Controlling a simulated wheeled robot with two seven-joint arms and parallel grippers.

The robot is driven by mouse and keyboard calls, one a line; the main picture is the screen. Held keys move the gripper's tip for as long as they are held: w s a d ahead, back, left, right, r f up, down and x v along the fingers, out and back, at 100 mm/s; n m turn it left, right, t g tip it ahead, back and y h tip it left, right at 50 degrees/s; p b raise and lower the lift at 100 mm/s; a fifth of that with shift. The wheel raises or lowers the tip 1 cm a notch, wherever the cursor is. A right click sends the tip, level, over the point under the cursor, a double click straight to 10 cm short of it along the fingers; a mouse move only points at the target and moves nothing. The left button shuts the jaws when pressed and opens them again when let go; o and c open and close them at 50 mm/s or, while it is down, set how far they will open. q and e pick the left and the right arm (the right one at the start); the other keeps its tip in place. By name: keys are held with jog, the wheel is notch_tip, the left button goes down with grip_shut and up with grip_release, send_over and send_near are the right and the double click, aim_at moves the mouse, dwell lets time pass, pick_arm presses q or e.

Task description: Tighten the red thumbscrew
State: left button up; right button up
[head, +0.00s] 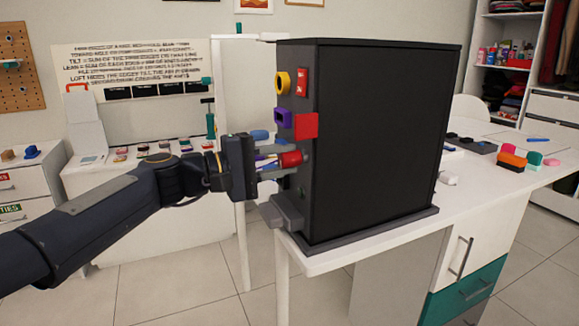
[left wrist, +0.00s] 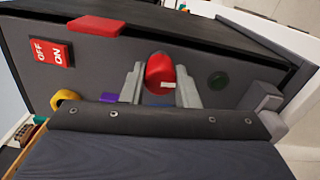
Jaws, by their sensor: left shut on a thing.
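The red thumbscrew (head: 291,159) sticks out of the narrow left face of a black cabinet (head: 380,140), below a red square plate. My left gripper (head: 283,161) reaches it from the left, roughly level. In the left wrist view the red thumbscrew (left wrist: 159,72) lies between the two grey fingers of the left gripper (left wrist: 160,88), with a small white mark on its side. The left gripper is shut on it. The thumbscrew's shaft is hidden. My right gripper is not in view.
Close to the thumbscrew are the red plate (head: 305,125), a purple square handle (head: 279,118), a yellow ring (head: 282,83), a red OFF/ON switch (left wrist: 52,52) and a dark green round part (left wrist: 217,80). A grey block (head: 281,212) juts out below. The cabinet stands on a white table (head: 480,190).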

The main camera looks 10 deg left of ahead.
pick_arm(q)
jog(key=shift+m, duration=0.3)
jog(key=o, duration=1)
jog(key=shift+c, duration=0.3)
